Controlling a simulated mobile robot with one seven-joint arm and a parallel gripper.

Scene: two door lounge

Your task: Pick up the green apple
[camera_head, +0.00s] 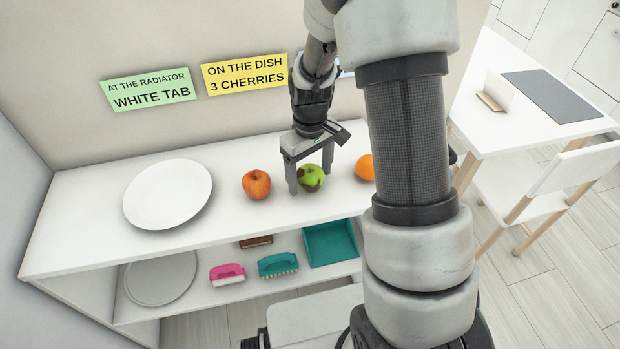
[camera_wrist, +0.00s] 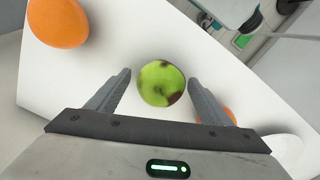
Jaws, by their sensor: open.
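The green apple (camera_head: 311,178) with brown patches sits on the white shelf top (camera_head: 240,217), between a red apple (camera_head: 256,184) and an orange (camera_head: 364,167). My gripper (camera_head: 310,182) points down at the green apple, with one finger on each side of it. In the wrist view the green apple (camera_wrist: 161,83) shows between the two open fingers of my gripper (camera_wrist: 160,85), with gaps on both sides. The gripper is open and holds nothing.
A white plate (camera_head: 168,194) lies on the shelf top at the left. The lower shelf holds a pink brush (camera_head: 227,274), a teal brush (camera_head: 278,265), a teal tray (camera_head: 330,243) and a grey round dish (camera_head: 161,279). A white table (camera_head: 520,100) and chair (camera_head: 560,180) stand at the right.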

